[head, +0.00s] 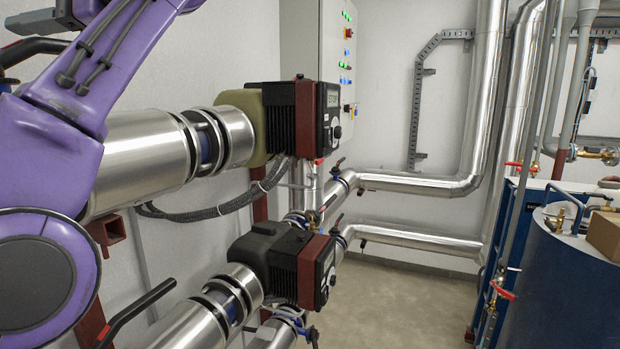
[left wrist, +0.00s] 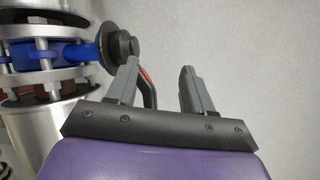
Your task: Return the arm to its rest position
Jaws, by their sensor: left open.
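My left arm (head: 50,150), purple, comes in at the left of the head view and is raised in front of the upper pipe. Behind the left finger is a blue valve (left wrist: 75,52) with a dark round hub (left wrist: 122,45) and a black-and-red lever (left wrist: 149,88). Whether the finger touches the lever cannot be told. My right gripper is in neither view.
Two pumps, upper (head: 290,118) and lower (head: 285,262), sit on silver pipes (head: 140,160) along the left wall. A control cabinet (head: 335,50) stands behind. A blue tank (head: 560,285) with a cardboard box (head: 605,237) is at right. The floor (head: 400,305) between is clear.

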